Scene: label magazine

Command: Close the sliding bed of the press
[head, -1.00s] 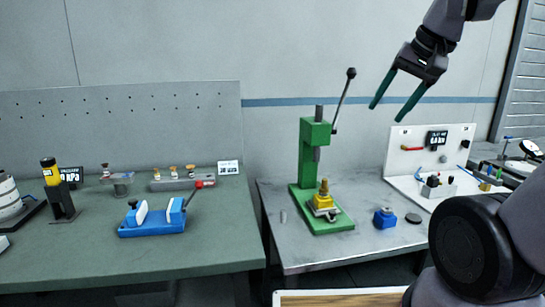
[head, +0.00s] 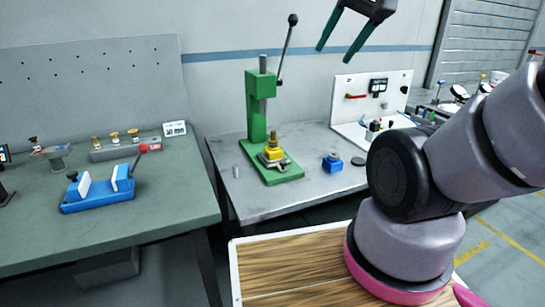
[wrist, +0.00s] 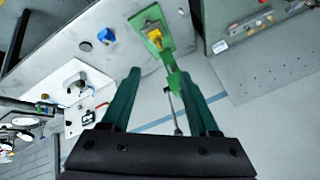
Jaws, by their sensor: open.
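The green press (head: 257,108) stands on the grey metal table, with a long black lever (head: 287,48) rising from its head. Its sliding bed (head: 275,157) is a yellow block with a knob on a grey plate, sitting on the green base in front of the column. In the wrist view the press base (wrist: 178,22) and yellow bed (wrist: 155,38) show beyond my fingers. My gripper (head: 338,42) is open and empty, high in the air to the right of the press and cut by the top edge. In the wrist view my gripper (wrist: 163,95) has its green fingers spread apart.
A blue block (head: 332,163) and a dark disc (head: 358,161) lie right of the press. A small grey cylinder (head: 236,172) is at left. A white board (head: 368,95) stands behind. A green table (head: 110,225) with a blue vise (head: 97,194) is at left.

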